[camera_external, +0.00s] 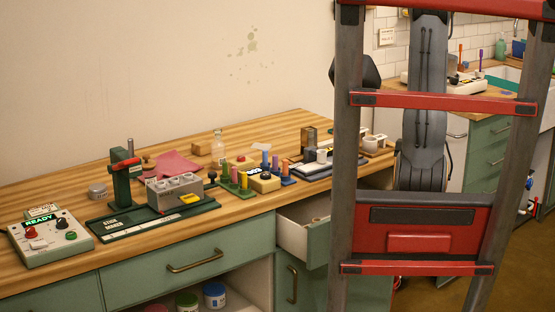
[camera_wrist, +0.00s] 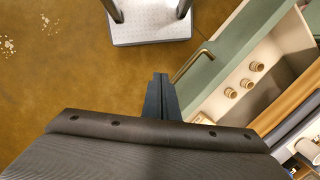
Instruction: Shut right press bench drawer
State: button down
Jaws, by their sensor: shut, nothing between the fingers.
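The right press bench drawer (camera_external: 303,238) stands open, pulled out from the bench in the external view, its right part hidden behind my red and grey frame. In the wrist view its green front (camera_wrist: 232,42) runs diagonally at the upper right, with a brass handle (camera_wrist: 192,65). Several small round wooden pieces lie in its pale interior. My gripper (camera_wrist: 161,77) is shut and empty, pointing up the picture. Its tips appear just left of the handle, over the floor; I cannot tell the exact gap. The gripper is hidden in the external view.
The wooden bench top (camera_external: 255,133) holds a green press (camera_external: 124,180), a control box (camera_external: 48,238), colored pegs and a glass bottle (camera_external: 218,145). A closed wide drawer (camera_external: 165,272) is left of the open one. Brown floor (camera_wrist: 70,70) is clear left of the gripper.

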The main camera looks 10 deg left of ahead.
jog(key=w+d+f+m+y+b, duration=0.45)
jog(key=f+m+y+b, duration=0.45)
jog(key=m, duration=0.4)
jog(key=w+d+f+m+t+y+b, duration=0.1)
jog(key=w+d+f+m+t+b, duration=0.15)
jog(key=d+m+t, duration=0.55)
jog(key=w+d+f+m+t+y+b, duration=0.2)
jog(key=w+d+m+t, duration=0.15)
jog(key=d+t, duration=0.45)
jog(key=w+a+g, duration=0.2)
jog(key=w+a, duration=0.5)
jog(key=w, duration=0.2)
jog(key=shift+w+a+r, duration=0.15)
jog(key=shift+w+a, duration=0.2)
jog(key=shift+w+a, duration=0.1)
jog(key=x, duration=1.5)
jog(key=shift+w+a, duration=0.1)
jog(key=shift+w, duration=0.05)
jog(key=shift+w+a, duration=0.2)
jog(key=shift+w, duration=0.2)
